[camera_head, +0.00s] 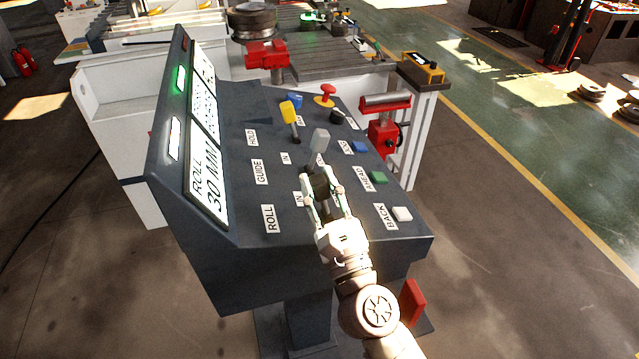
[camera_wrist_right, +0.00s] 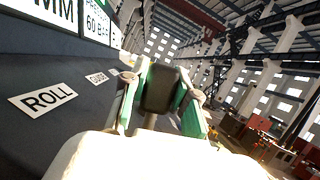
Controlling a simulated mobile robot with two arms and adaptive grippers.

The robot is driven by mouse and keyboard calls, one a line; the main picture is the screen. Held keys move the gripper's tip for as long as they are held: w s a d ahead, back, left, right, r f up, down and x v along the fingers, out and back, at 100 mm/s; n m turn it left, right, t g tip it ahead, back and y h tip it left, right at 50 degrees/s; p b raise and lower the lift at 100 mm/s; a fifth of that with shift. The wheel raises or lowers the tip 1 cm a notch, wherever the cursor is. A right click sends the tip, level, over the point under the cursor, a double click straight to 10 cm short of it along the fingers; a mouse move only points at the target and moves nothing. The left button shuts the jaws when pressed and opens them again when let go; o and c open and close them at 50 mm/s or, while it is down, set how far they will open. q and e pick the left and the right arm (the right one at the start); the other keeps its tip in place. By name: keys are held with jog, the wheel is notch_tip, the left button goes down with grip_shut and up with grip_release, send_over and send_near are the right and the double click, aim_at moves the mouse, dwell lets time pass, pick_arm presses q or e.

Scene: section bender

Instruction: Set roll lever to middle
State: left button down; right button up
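The roll lever's black knob (camera_head: 320,186) is in the row of the ROLL label (camera_head: 269,218) on the sloping control panel. My right gripper (camera_head: 323,192) is at this lever, with one finger on each side of the knob. In the right wrist view the black knob (camera_wrist_right: 160,88) fills the space between the green finger pads, which appear to touch it. The fingers and palm hide much of the lever's stem and slot. In the head view the lever stands between the IN label and the AHEAD label. My left gripper is not in view.
A grey guide lever (camera_head: 319,141) and a yellow hold lever (camera_head: 289,112) stand just beyond. Green (camera_head: 378,178), white (camera_head: 402,214) and blue buttons line the right side. A red emergency button (camera_head: 327,91) is at the far end. The display (camera_head: 205,150) rises at left.

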grip_shut()
